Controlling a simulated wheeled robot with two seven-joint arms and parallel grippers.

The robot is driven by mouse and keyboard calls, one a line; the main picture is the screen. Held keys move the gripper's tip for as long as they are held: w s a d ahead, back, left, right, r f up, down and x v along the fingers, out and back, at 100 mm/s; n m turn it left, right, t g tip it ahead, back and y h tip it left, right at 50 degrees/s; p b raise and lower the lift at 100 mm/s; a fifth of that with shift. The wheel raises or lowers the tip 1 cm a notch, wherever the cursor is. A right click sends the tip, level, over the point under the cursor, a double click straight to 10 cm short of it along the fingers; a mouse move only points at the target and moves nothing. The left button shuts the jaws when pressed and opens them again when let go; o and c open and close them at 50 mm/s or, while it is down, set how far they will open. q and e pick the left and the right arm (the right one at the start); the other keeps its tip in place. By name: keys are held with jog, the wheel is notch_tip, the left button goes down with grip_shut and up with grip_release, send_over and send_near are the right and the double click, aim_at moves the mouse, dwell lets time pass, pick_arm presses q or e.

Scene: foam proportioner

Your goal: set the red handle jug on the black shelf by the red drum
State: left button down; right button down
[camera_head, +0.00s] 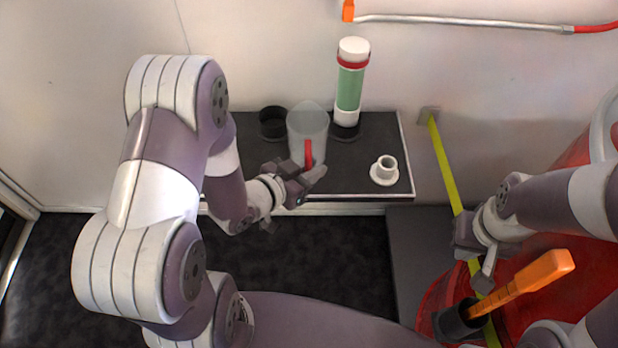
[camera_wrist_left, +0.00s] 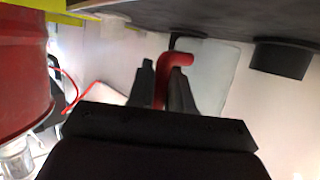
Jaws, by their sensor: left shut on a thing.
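The jug (camera_head: 308,128) is clear and frosted with a red handle (camera_head: 309,153). It is over the black shelf (camera_head: 350,178) against the back wall; I cannot tell from the head view whether its base touches the surface. My left gripper (camera_head: 303,178) is shut on the red handle, in front of the jug. The left wrist view shows the fingers (camera_wrist_left: 164,85) on both sides of the handle, with the pale jug body (camera_wrist_left: 208,75) behind. The red drum (camera_head: 432,297) stands at the lower right. My right gripper (camera_head: 478,262) is above the drum; its jaw state is unclear.
A green and white cylinder (camera_head: 349,88) stands in a dark holder at the shelf's back. A black cup (camera_head: 272,122) is left of the jug. A white flanged fitting (camera_head: 384,170) sits at the right. An orange-handled tool (camera_head: 535,275) and yellow strap (camera_head: 444,165) are near the drum.

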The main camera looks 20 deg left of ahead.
pick_arm(q)
notch_tip(320, 180, down, 3)
jog(key=shift+r+b, duration=0.1)
jog(key=shift+b, duration=0.3)
jog(key=shift+r, duration=0.1)
jog(key=c, duration=1)
grip_release()
jog(key=shift+c, duration=0.2)
